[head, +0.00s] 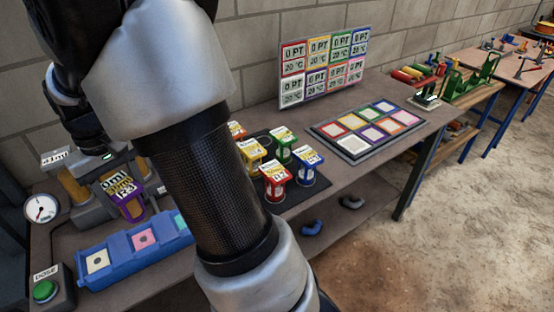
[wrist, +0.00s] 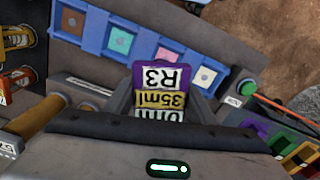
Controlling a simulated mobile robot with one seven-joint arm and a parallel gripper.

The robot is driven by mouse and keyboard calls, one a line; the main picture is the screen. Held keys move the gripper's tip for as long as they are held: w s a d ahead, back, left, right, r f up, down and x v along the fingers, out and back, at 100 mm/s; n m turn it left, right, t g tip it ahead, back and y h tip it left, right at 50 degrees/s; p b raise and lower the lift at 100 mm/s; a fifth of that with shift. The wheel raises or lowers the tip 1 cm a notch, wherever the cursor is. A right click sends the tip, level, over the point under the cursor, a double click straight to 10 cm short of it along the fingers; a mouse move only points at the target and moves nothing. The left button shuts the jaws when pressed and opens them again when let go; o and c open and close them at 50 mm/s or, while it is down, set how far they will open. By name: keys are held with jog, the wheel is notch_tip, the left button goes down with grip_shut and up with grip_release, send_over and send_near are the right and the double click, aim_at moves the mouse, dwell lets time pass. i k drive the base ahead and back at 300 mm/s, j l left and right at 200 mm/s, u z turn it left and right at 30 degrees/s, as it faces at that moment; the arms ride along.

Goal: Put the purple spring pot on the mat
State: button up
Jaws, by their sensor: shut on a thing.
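The purple spring pot (head: 133,207) is at the left in the head view, with white and yellow labels on it. In the wrist view the pot (wrist: 183,76) stands between my jaws, its label reading upside down. My gripper (wrist: 166,105) is shut on the pot from both sides. In the head view my own arm crosses the middle and hides part of the bench. A dark mat (head: 318,187) lies on the bench right of my arm, with red, yellow, green and blue pots on it. Whether the purple pot touches a surface below, I cannot tell.
A blue tray (head: 122,262) with coloured squares lies in front of the pot. A green dose button (head: 45,290) and a round gauge (head: 40,208) are at the left. A board of coloured squares (head: 353,145) lies beyond the mat, before an upright display (head: 322,68).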

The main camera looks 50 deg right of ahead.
aim_at(264, 141)
jog(key=k+l, duration=0.1)
jog(key=l, duration=0.8)
jog(key=k+l+z, duration=0.1)
jog(key=l, duration=0.8)
